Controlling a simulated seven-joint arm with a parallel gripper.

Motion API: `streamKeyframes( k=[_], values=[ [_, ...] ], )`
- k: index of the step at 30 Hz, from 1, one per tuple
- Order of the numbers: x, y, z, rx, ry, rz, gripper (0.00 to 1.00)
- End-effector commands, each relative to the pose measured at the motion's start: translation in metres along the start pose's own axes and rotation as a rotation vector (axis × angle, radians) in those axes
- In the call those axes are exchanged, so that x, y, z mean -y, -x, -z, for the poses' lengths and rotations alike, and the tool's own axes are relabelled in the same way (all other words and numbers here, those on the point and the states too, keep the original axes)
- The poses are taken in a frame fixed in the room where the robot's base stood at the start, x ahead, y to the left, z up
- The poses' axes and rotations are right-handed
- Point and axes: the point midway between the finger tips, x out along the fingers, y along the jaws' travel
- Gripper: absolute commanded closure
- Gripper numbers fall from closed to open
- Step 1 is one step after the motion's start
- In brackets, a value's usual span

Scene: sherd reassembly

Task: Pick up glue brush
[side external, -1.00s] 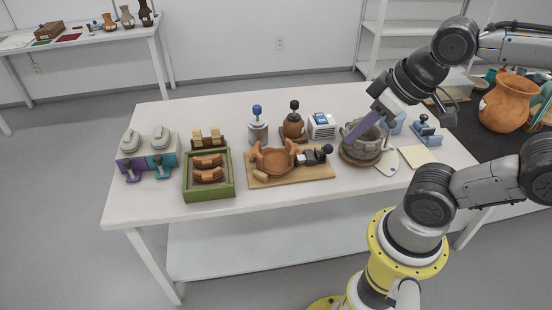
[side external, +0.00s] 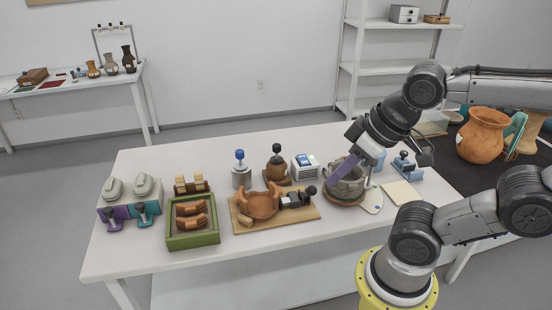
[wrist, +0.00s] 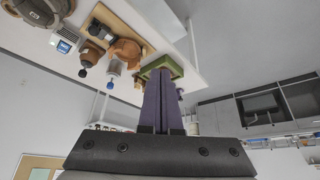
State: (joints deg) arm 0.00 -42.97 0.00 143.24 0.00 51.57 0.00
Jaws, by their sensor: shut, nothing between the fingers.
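I cannot pick out the glue brush for certain. Two knobbed upright items stand at the back middle of the table: a grey jar with a blue knob (side external: 241,172) and a brown pot with a dark knob (side external: 276,165). In the wrist view, which appears upside down, the blue-knobbed jar (wrist: 114,69) and the brown pot (wrist: 91,53) also show. My gripper (side external: 331,178) has long purple fingers, shut and empty, at the grey stone-like bowl (side external: 346,187) in the side view; whether they touch it I cannot tell. The fingers (wrist: 160,75) point away from the wrist camera.
A wooden board (side external: 290,217) carries a terracotta piece and a clamp. A green tray (side external: 193,240) holds curved sherds. A white box (side external: 305,170) stands behind the board. A stand with purple and teal handled tools (side external: 130,200) is at left. The table's front edge is clear.

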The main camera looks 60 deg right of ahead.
Motion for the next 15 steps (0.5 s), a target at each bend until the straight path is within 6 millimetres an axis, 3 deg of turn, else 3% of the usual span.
streamKeyframes(
  k=[5, 15],
  values=[
    [0.0, 0.0, 0.0, 0.0, 0.0, 0.0, 1.0],
    [0.0, 0.0, 0.0, 0.0, 0.0, 0.0, 0.41]
  ],
)
